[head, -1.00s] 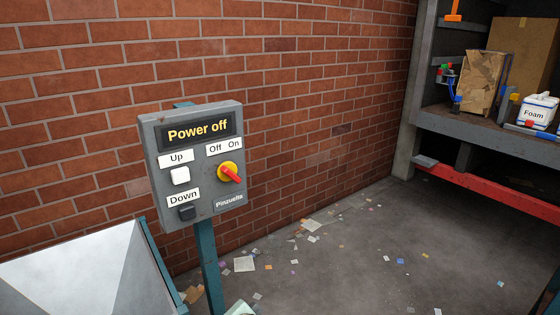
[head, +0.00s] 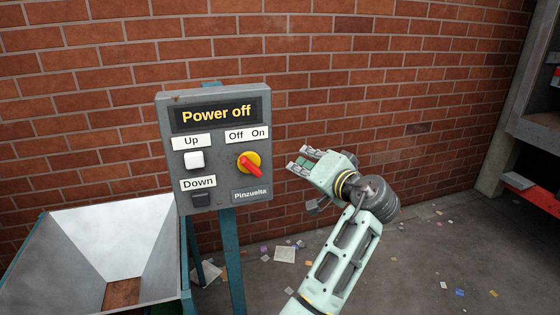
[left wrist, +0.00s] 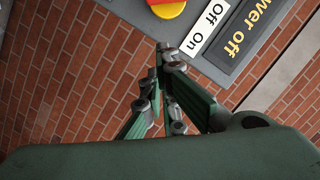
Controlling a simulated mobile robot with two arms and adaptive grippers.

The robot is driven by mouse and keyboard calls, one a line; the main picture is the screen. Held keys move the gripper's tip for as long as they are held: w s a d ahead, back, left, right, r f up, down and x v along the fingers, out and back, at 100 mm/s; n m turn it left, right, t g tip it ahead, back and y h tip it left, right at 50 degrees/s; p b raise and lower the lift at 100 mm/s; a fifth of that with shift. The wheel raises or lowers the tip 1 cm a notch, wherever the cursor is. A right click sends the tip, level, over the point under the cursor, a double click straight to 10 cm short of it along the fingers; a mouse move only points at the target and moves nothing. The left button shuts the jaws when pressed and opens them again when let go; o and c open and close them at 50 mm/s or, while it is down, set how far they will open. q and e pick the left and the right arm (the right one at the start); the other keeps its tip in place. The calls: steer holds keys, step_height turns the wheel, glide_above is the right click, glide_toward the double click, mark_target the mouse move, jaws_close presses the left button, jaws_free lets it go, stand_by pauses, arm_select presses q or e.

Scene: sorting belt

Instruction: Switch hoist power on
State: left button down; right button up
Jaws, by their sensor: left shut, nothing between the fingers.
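The grey control box (head: 178,150) stands on a teal post in front of the brick wall. Its display (head: 216,114) reads "Power off". The red and yellow rotary switch (head: 249,164) sits under the "Off" and "On" labels, its red handle slanting down to the right. My left gripper (head: 305,162) is to the right of the box, apart from the switch, its fingers pointing left. In the left wrist view the left gripper (left wrist: 163,50) is shut and empty, with the switch (left wrist: 168,7) cut off at the top edge. The right gripper is not seen.
A white "Up" button (head: 194,160) and a dark "Down" button (head: 201,199) are on the box's left side. A metal hopper (head: 75,240) stands at lower left. Shelving (head: 525,130) is at far right. Paper scraps litter the floor.

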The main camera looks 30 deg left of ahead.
mark_target(250, 165)
arm_select(q)
steer(key=p+x, duration=0.1)
steer(key=x, duration=0.2)
steer(key=s+f+p+x, duration=0.1)
steer(key=p+x, duration=0.1)
steer(key=x, duration=0.2)
steer(key=p+x, duration=0.2)
steer(key=x, duration=0.1)
steer(key=shift+a+f, duration=0.3)
steer(key=shift+a, duration=0.3)
steer(key=shift+s+a+f, duration=0.25)
steer(key=shift+s+f, duration=0.1)
steer(key=shift+s, duration=0.15)
steer(key=shift+f, duration=0.15)
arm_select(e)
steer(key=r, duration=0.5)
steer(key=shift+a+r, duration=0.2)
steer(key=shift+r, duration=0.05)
arm_select(q)
steer(key=shift+a, duration=0.1)
